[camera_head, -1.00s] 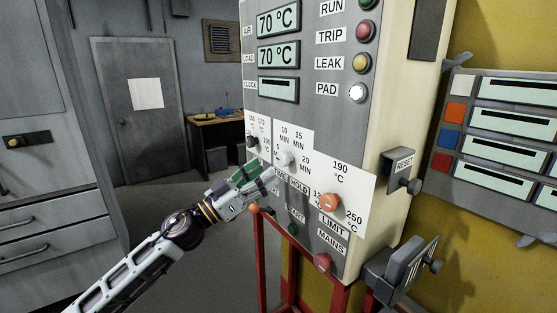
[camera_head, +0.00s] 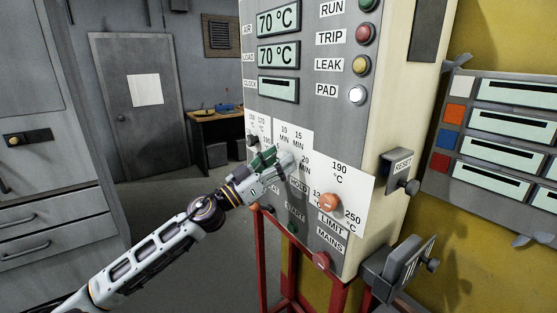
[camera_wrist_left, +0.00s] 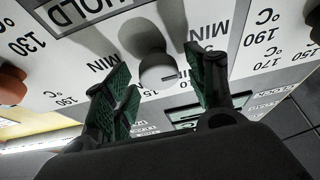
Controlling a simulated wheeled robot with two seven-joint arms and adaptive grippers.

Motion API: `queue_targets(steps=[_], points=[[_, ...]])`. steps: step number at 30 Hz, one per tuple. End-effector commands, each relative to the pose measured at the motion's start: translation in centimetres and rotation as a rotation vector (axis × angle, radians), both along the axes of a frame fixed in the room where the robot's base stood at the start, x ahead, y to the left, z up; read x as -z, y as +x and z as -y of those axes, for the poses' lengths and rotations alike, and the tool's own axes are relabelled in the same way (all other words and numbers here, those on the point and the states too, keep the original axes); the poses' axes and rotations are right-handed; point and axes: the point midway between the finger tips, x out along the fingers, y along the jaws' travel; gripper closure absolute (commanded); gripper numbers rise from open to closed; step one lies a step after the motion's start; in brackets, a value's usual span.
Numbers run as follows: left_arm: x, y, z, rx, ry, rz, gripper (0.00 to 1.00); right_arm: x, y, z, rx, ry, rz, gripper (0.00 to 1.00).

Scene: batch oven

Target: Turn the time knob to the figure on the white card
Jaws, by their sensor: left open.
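The time knob (camera_wrist_left: 154,62) is pale and round in the left wrist view, with a short dark mark on its rim toward the lower right. Minute figures surround it on a white dial plate (camera_head: 296,140), which reads 10, 15 and 20 MIN in the head view. In the head view my left gripper (camera_head: 277,160) covers most of the knob. A white sheet (camera_head: 146,90) on the door shows no readable figure. My right gripper is not in view.
An orange limit knob (camera_head: 329,203) sits right of the time knob, and a dark knob (camera_head: 252,141) left of it. A red button (camera_head: 321,261) and the reset block (camera_head: 398,166) stick out nearby. Open floor lies left of the panel.

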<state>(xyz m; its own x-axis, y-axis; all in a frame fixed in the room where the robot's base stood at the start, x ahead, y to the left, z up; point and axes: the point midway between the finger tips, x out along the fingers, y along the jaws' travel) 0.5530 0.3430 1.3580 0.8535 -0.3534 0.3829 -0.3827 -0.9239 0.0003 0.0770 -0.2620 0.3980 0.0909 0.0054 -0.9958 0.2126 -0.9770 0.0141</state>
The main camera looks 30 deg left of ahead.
Motion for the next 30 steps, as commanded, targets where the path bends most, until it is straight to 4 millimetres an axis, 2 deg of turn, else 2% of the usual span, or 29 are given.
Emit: queue_targets(steps=[12,22,30], points=[[-0.05,0.19,0.07,0.0,0.0,0.0,0.44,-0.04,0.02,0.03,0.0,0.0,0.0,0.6],[-0.05,0.18,0.06,0.0,0.0,0.0,0.86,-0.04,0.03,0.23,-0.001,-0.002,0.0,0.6],[-0.05,0.18,0.03,-0.001,0.009,0.004,0.87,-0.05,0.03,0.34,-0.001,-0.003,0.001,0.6]])
